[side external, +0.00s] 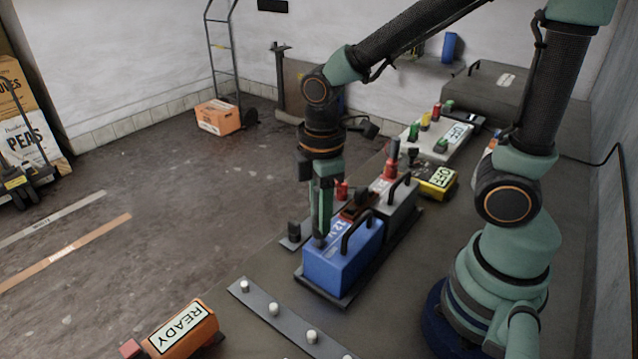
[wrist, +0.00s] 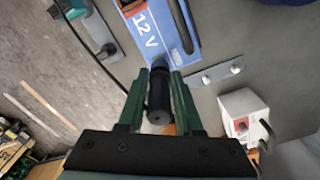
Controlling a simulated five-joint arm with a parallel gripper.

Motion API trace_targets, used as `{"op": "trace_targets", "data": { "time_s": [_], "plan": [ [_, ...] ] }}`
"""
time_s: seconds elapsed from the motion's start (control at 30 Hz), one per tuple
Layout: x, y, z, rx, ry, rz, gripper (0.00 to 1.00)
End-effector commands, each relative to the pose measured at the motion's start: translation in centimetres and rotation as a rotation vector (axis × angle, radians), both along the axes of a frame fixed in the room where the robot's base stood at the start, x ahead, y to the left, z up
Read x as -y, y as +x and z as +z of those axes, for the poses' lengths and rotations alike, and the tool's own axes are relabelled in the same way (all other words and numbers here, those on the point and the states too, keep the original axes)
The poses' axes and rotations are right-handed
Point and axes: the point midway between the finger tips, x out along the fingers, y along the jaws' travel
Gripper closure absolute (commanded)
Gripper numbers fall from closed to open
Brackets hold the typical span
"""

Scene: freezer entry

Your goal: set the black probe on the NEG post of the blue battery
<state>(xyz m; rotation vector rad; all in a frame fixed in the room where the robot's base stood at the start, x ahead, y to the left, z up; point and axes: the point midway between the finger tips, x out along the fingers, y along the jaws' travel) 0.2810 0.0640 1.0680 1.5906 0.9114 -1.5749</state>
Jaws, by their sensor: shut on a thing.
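The blue battery (side external: 340,262), marked 12 V, stands on a dark tray with its black handle up. It also shows at the top of the wrist view (wrist: 185,42). My gripper (side external: 321,228) points down over the battery's near left end. In the wrist view its green fingers (wrist: 160,92) are shut on the black probe (wrist: 160,98), a dark cylinder. The probe's far end lies at the battery's edge in that view. The NEG post is hidden behind the probe and fingers, and I cannot tell whether the probe touches it.
A grey battery (side external: 402,205) stands directly behind, with a red probe (side external: 391,172) by it. A yellow OFF box (side external: 436,183) and a white panel (side external: 440,140) are farther back. A studded strip (side external: 275,312) and an orange READY box (side external: 182,333) lie in front.

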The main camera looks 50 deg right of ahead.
Motion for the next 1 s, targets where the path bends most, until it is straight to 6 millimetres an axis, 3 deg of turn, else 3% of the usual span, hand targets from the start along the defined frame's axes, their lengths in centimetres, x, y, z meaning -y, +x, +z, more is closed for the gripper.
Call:
{"op": "trace_targets", "data": {
  "time_s": [1.0],
  "plan": [
    [0.0,0.0,-2.1,-0.001,0.000,0.000,1.00]
  ]
}}
